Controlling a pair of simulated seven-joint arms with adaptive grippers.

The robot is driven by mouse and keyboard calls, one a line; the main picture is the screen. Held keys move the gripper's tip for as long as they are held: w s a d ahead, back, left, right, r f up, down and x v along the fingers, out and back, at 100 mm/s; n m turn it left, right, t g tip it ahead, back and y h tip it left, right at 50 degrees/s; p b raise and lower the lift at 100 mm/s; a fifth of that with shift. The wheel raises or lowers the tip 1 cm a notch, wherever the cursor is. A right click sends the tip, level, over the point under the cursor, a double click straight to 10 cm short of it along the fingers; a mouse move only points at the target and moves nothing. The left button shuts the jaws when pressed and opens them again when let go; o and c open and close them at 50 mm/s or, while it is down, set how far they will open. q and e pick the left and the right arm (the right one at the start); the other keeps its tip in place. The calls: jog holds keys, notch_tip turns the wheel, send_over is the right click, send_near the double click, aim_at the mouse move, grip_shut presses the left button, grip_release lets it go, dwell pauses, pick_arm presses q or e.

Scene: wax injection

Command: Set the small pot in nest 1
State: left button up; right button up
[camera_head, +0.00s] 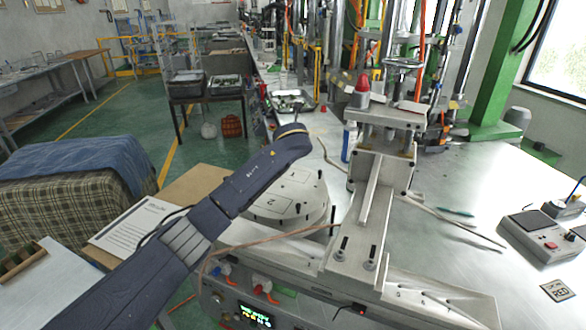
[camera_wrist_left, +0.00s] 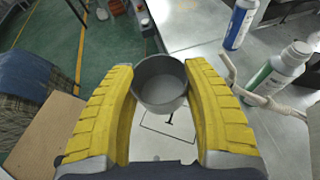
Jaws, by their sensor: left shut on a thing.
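The small pot (camera_wrist_left: 161,84) is a grey, open cup, seen from above in the left wrist view. My left gripper (camera_wrist_left: 160,72) has its two yellow fingers closed on the pot's sides. Below the pot is the pale round plate with an outlined patch marked 1, nest 1 (camera_wrist_left: 168,127). I cannot tell whether the pot touches the plate. In the head view the round plate (camera_head: 290,198) shows a patch marked 2; my left arm covers part of the plate and hides the pot and gripper. My right gripper is in neither view.
A metal press (camera_head: 372,185) stands right of the plate. A control box (camera_head: 540,238) sits at the right; the bench between is mostly clear.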

aim_at(293, 175)
pick_arm(q)
notch_tip(293, 175, down, 12)
jog(key=shift+r, duration=0.1)
dwell(0.5)
dwell(0.4)
jog(key=o, duration=1.1)
jog(key=shift+o, duration=0.2)
jog(key=shift+s, duration=0.1)
jog(key=shift+v, duration=5.9)
jog(key=shift+r, duration=0.1)
